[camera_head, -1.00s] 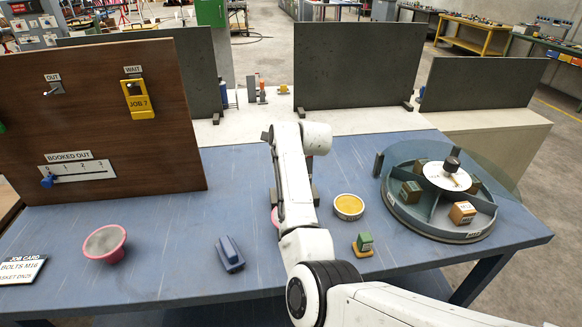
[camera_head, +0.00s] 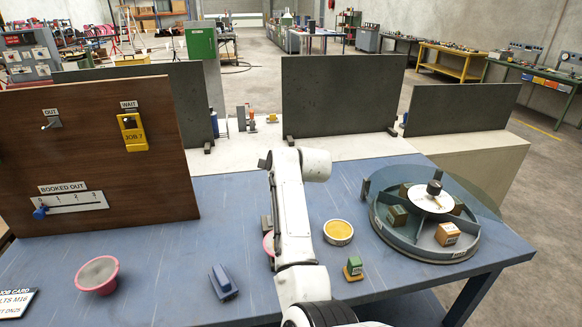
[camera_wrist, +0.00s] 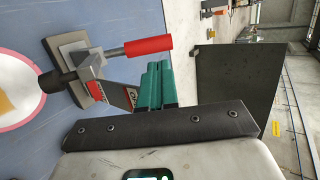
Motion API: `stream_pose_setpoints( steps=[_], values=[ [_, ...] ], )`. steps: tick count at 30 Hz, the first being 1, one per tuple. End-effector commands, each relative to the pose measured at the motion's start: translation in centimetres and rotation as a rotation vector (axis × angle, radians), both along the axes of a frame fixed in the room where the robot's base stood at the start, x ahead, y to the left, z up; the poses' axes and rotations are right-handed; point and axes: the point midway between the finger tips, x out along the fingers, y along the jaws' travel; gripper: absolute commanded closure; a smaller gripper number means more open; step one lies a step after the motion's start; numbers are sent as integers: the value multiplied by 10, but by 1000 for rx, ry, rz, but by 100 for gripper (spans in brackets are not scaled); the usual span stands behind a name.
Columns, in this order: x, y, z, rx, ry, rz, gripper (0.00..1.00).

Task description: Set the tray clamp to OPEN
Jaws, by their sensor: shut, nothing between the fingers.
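The clamp (camera_wrist: 92,68) shows in the wrist view at upper left. It has a grey metal body on a square base plate, a black tip at its left end and a red handle (camera_wrist: 148,47) pointing right in the picture. A red and white label sits on its side; I cannot read it fully. My gripper (camera_wrist: 155,84) shows its green fingers shut and empty, just below the red handle in the picture; I cannot tell whether they touch the clamp. In the head view my arm hides my gripper and most of the clamp area.
A pink-rimmed dish (camera_wrist: 22,122) lies beside the clamp. On the blue table are a yellow-filled bowl (camera_head: 338,232), a green-topped block (camera_head: 354,268), a blue block (camera_head: 222,283), a pink bowl (camera_head: 97,275) and a round divided carousel (camera_head: 385,228). A brown panel (camera_head: 90,165) stands left.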

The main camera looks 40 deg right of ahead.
Motion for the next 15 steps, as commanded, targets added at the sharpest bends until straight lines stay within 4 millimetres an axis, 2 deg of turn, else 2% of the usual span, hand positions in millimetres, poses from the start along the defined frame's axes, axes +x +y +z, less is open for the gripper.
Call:
stream_pose_setpoints(
  steps=[15],
  values=[
    [-51, 20, 43, -2, -5, 1, 100]
  ],
)
